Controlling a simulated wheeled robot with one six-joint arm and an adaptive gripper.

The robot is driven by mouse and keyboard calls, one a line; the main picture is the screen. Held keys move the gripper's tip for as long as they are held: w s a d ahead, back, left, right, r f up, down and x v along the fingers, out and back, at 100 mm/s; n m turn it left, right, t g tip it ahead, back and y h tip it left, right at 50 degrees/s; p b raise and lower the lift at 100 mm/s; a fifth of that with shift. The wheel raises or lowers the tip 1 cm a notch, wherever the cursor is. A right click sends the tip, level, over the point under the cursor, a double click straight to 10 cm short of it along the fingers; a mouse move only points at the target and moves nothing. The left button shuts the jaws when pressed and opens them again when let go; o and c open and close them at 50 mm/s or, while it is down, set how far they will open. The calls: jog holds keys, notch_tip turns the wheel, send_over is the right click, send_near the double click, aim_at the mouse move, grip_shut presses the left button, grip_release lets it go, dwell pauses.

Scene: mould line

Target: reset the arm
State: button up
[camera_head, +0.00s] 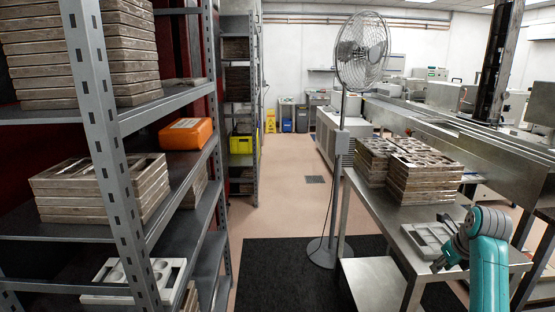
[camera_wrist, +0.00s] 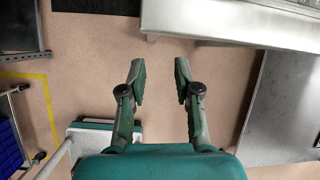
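My gripper (camera_wrist: 160,83) shows in the wrist view with its two fingers apart and nothing between them. It is open and points toward bare pinkish floor. In the head view my teal arm is at the lower right, beside the steel table (camera_head: 385,205). The gripper's fingers are not clear in the head view. A grey mould tray (camera_head: 425,240) lies on the table just left of my arm, close to it in the picture; I cannot tell whether they touch.
Stacked moulds (camera_head: 425,177) stand on the table. A pedestal fan (camera_head: 362,50) stands left of the table. Metal shelving (camera_head: 110,150) with moulds and an orange case (camera_head: 186,133) fills the left. The aisle floor (camera_head: 285,190) is clear, with a dark mat (camera_head: 275,275) in front.

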jog(key=s+a+f+n+t, duration=0.1)
jog(key=a+f+n, duration=0.15)
jog(key=f, duration=0.35)
jog(key=s+a+f+n, duration=0.2)
jog(key=a+f, duration=0.1)
jog(key=f, duration=0.3)
jog(key=s+a+f+n+t+h, duration=0.1)
jog(key=s+a+f+n+t, duration=0.1)
jog(key=s+a+f+n, duration=0.5)
jog(key=s+a+f+n+t, duration=0.1)
jog(key=s+a+f+n, duration=0.4)
jog(key=s+f, duration=0.65)
jog(key=s+a+r+n+t, duration=0.1)
jog(key=s+a+r+n, duration=0.15)
jog(key=s, duration=0.45)
jog(key=s+a+r+n+t, duration=0.1)
jog(key=s+a+n, duration=0.2)
jog(key=s, duration=0.4)
jog(key=s+a+r+n+t, duration=0.1)
jog(key=s+a+n, duration=0.1)
jog(key=s, duration=0.5)
jog(key=s+a+r+n+t+y, duration=0.1)
jog(key=s+a+r+n+t, duration=0.1)
jog(key=s+r+n, duration=0.8)
jog(key=s+a+r, duration=0.1)
jog(key=s+r, duration=0.4)
jog(key=r, duration=0.1)
jog(key=shift+s+t, duration=0.2)
jog(key=shift+t, duration=0.2)
jog(key=shift+d, duration=0.1)
